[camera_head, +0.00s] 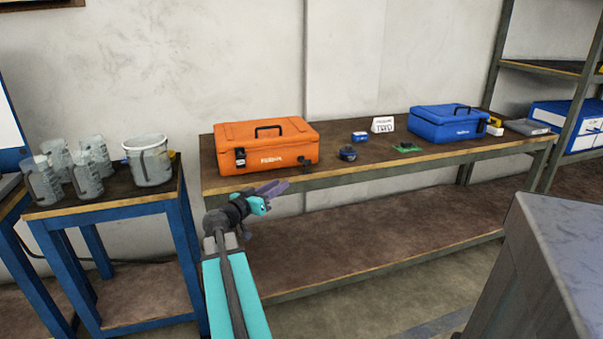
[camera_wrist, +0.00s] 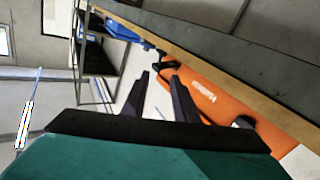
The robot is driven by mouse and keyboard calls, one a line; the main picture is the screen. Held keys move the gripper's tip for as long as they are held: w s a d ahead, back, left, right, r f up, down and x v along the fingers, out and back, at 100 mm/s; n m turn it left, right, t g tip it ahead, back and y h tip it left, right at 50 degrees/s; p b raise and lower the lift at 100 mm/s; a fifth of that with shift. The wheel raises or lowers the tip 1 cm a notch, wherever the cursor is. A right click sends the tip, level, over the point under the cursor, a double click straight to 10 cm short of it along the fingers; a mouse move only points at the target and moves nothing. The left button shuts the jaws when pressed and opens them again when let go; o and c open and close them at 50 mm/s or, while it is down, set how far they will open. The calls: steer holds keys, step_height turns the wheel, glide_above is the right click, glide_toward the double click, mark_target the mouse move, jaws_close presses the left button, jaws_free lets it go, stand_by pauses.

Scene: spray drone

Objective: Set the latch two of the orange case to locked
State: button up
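The orange case (camera_head: 262,146) is closed on the left part of the workbench, with a black handle (camera_head: 269,129) on its lid. On its front, one dark latch (camera_head: 240,158) is near the left end and another (camera_head: 305,161) near the right end. The right one seems to stick out; which is latch two, and their exact settings, I cannot tell. In the wrist view the latches show as a right one (camera_wrist: 163,65) and a left one (camera_wrist: 243,122). My gripper (camera_head: 275,189) is in front of and below the case, open and empty, its fingertips (camera_wrist: 161,77) apart and not visibly touching it.
A blue case (camera_head: 447,123), a small blue box, a dark round item, a green board and a white sign share the workbench (camera_head: 400,165). A blue-framed table (camera_head: 100,205) with several clear jugs stands left. A grey block (camera_head: 545,270) is at the right front.

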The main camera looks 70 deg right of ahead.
steer(key=x, duration=1.3)
steer(key=shift+s+d, duration=0.15)
steer(key=shift+d, duration=0.1)
steer(key=shift+c, duration=0.3)
